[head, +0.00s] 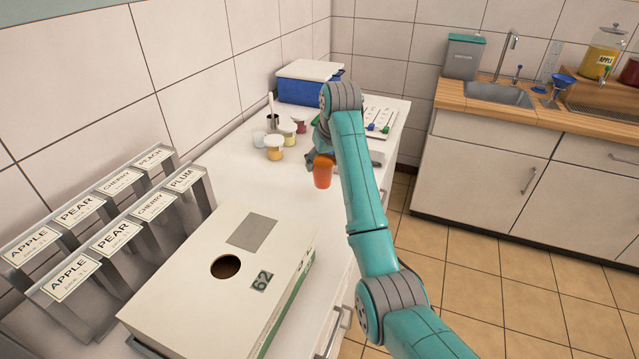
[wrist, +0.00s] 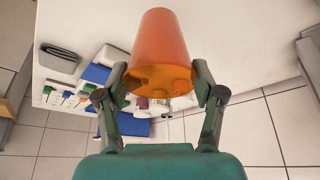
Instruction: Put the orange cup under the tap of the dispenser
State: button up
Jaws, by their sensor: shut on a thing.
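The orange cup (head: 323,174) is in my gripper (head: 322,158), above the front edge of the white counter. In the wrist view the cup (wrist: 161,38) sits between both fingers of my gripper (wrist: 165,88), which press on its sides. Its wide end is toward the camera there, and I look through its translucent wall. A glass dispenser with yellow contents and an APPLE label (head: 604,61) stands at the far right on the wooden worktop. A second, red one (head: 631,72) is cut by the picture edge.
A sink (head: 500,94), a grey bin (head: 463,58) and a blue funnel (head: 562,80) are on the wooden worktop. The white counter holds a blue cooler box (head: 309,83), small jars (head: 275,147), labelled stands and a box with a round hole (head: 226,267). Tiled floor lies between the counters.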

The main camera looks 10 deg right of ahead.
aim_at(323, 182)
jog(key=shift+f, duration=3.4)
jog(key=shift+f, duration=0.15)
jog(key=o, duration=1.5)
